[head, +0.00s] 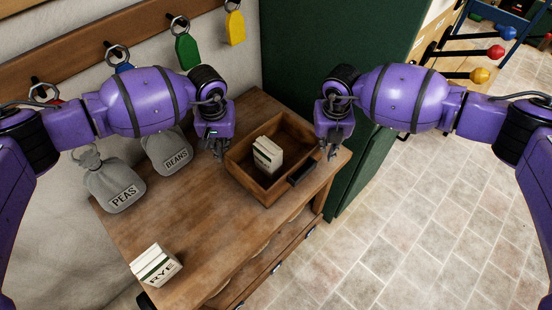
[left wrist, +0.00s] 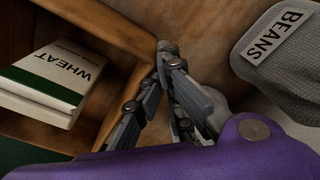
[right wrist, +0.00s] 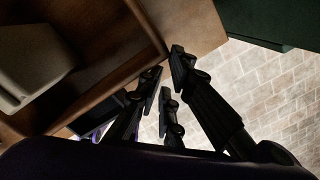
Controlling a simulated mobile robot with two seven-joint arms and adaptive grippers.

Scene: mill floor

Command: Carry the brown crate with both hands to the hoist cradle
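The brown crate (head: 262,190) is a wooden open box on the wooden bench, with a dark handle (head: 302,172) on its front right side. A white and green WHEAT packet (left wrist: 50,85) stands inside it. My left gripper (head: 219,152) is just outside the crate's left edge, fingers down and a little parted; it shows at the crate corner in the left wrist view (left wrist: 163,65). My right gripper (head: 332,150) is beside the crate's right corner; in the right wrist view its fingers (right wrist: 167,65) are apart with floor between them. I cannot make out the hoist cradle.
Grey sacks marked PEAS (head: 115,190) and BEANS (head: 168,155) stand left on the bench (head: 190,235). A RYE packet (head: 156,266) is near its front end. A dark green cabinet (head: 330,60) stands behind. Tiled floor (head: 420,230) is clear at right; a blue rack (head: 505,25) is beyond.

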